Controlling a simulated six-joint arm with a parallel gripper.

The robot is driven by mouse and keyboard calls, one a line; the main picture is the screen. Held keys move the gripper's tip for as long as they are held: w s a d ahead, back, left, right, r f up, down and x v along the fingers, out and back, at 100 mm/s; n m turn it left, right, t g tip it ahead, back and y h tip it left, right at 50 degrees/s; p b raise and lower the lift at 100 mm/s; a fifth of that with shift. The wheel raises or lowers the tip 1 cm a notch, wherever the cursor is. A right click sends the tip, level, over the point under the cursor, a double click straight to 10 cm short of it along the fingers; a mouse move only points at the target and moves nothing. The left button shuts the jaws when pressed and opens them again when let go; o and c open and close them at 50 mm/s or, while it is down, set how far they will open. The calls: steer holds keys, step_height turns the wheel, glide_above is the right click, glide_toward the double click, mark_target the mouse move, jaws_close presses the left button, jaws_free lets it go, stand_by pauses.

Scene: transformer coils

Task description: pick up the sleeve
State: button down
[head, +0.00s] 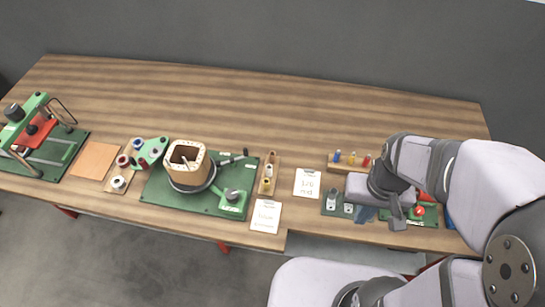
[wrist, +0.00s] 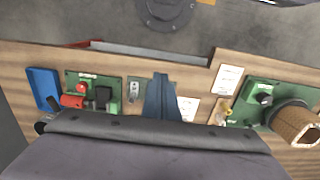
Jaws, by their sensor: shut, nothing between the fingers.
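No small sleeve can be singled out with certainty at this size. A tan, hollow, rounded-square tube (head: 186,153) stands on a round dark base on the green winding board (head: 160,200); it also shows at the right edge of the wrist view (wrist: 299,124). A narrow wooden holder (head: 268,176) with small pale and yellow pieces is right of that board. My gripper (head: 397,219) is far to the right, above the front edge by the small green station. In the wrist view its dark fingers (wrist: 161,80) are together, empty, with nothing between them.
White cards (head: 307,183) and (head: 266,216) lie mid-table. A block with coloured pieces (head: 349,160) stands behind my gripper. A green station with a red button (head: 421,211) is beside it. A green press (head: 36,133) is far left. The table's back is clear.

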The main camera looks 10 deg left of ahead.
steer(key=c, duration=1.6)
jaws_free()
steer(key=n+t+b, duration=0.2)
steer(key=n+b, duration=0.3)
steer(key=b, duration=0.3)
glide_toward(272, 154)
steer(key=f, duration=0.1)
steer(key=shift+m+y, duration=0.3)
steer(key=shift+y, duration=0.1)
steer(key=shift+w+d+f+p, duration=0.15)
steer(key=shift+f+p, duration=0.45)
steer(key=shift+f, duration=0.65)
steer(key=shift+w+a+f+p, duration=0.15)
steer(key=shift+f+p, duration=0.4)
steer(key=shift+f, duration=0.7)
steer(key=shift+w+d+f+p, duration=0.2)
steer(key=shift+f+p, duration=0.4)
steer(key=shift+f, duration=0.65)
